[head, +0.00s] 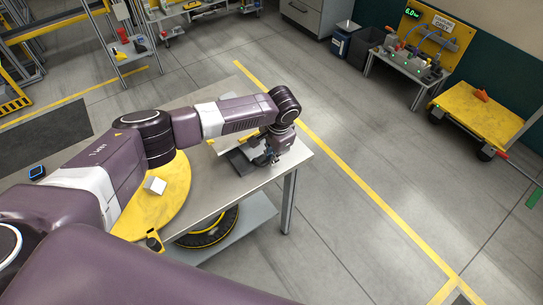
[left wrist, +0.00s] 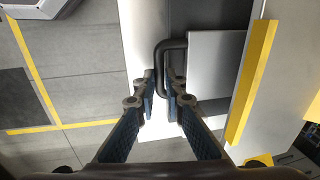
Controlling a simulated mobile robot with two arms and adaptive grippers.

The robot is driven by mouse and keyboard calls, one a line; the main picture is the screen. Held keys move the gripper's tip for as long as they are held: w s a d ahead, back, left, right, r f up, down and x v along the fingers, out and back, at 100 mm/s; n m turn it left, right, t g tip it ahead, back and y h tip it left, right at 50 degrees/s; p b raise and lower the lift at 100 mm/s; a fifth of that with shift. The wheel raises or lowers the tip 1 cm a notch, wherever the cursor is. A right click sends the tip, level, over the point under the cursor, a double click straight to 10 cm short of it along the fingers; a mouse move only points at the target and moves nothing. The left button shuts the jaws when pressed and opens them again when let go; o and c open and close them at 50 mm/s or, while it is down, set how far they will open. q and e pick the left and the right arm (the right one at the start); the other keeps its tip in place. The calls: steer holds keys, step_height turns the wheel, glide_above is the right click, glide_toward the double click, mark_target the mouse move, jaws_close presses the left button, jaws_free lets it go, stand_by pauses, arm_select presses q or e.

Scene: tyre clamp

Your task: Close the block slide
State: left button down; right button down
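The block slide lies on the grey table, near its right end. In the left wrist view it has a pale grey block (left wrist: 216,65) with a black U-shaped handle (left wrist: 159,62), on a dark grey track (left wrist: 195,14). A yellow strip (left wrist: 252,80) runs along the block's right side. My left gripper (left wrist: 161,76) is partly open, its two fingertips on either side of the handle's bar. I cannot tell whether they touch it. In the head view my left gripper (head: 266,158) is low over the slide's dark base (head: 240,162) and partly hides it. My right gripper is not in view.
A tyre (head: 208,232) lies on the lower shelf. A yellow cart (head: 485,115) and a bench stand at the upper right. The floor right of the table is clear.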

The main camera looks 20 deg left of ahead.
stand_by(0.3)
arm_select(q)
steer(key=shift+w+a+b, duration=0.55)
steer(key=shift+w+a, duration=0.4)
steer(key=shift+a, duration=0.25)
steer(key=shift+w+a, duration=0.1)
steer(key=c, duration=2)
jaws_free()
steer(key=shift+r, duration=0.1)
steer(key=r, duration=0.4)
steer(key=s+d+r, duration=0.1)
steer(key=r, duration=0.6)
steer(key=shift+s+d+r, duration=0.15)
steer(key=shift+d+r, duration=0.2)
steer(key=shift+d+f, duration=0.1)
